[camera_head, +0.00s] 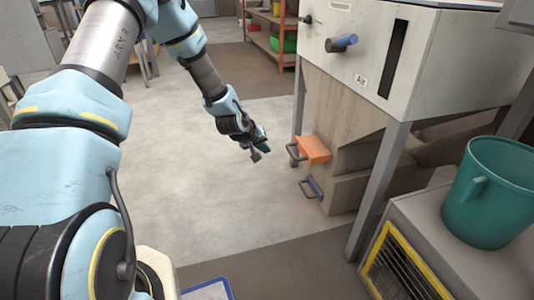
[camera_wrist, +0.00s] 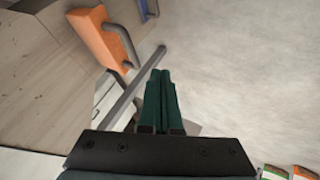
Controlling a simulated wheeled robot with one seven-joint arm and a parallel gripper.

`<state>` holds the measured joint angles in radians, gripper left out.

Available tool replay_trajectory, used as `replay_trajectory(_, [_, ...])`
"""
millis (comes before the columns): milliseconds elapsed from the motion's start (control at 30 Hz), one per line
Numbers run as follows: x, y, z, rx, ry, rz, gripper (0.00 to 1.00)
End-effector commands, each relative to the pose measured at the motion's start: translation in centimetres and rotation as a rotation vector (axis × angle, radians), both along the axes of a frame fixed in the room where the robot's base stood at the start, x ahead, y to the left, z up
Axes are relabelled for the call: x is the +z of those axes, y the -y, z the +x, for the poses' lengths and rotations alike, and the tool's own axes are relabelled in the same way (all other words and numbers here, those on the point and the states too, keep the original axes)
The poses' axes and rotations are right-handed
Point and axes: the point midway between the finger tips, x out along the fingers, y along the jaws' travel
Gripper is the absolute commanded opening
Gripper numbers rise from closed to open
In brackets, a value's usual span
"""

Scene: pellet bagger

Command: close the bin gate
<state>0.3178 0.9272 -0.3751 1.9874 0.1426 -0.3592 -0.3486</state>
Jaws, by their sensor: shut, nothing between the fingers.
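The bin (camera_head: 385,50) is a pale box on grey legs, with a wooden chute (camera_head: 345,110) below it. An orange gate plate (camera_head: 314,149) with a grey handle (camera_head: 294,153) sticks out from the chute's left side. Lower down is a blue plate (camera_head: 315,187) with its own grey handle (camera_head: 307,189). I cannot tell which one the task means. My gripper (camera_head: 257,150) is shut and empty, left of the orange plate and apart from its handle. In the wrist view, the shut dark green fingers (camera_wrist: 160,78) point past the orange plate (camera_wrist: 102,38), which lies to their upper left.
A grey bin leg (camera_wrist: 135,83) runs close beside my fingers in the wrist view. A teal bucket (camera_head: 487,195) stands on a grey machine (camera_head: 425,235) at right. An orange shelf (camera_head: 272,38) stands at the back. The floor left of the bin is clear.

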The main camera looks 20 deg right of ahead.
Motion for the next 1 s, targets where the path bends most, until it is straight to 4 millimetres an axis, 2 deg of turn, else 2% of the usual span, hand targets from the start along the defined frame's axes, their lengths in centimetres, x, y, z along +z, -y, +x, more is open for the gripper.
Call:
replay_trajectory(433, [-7.2, 4.8, 3.0, 0.000, -0.002, 0.002, 0.00])
replay_trajectory(500, [-6.6, 6.1, 2.8, -0.004, 0.003, 0.001, 0.00])
replay_trajectory(700, [-6.1, 8.0, 2.6, -0.001, 0.000, 0.002, 0.00])
replay_trajectory(1000, [-5.9, 8.5, 2.5, 0.000, -0.001, 0.002, 0.00])
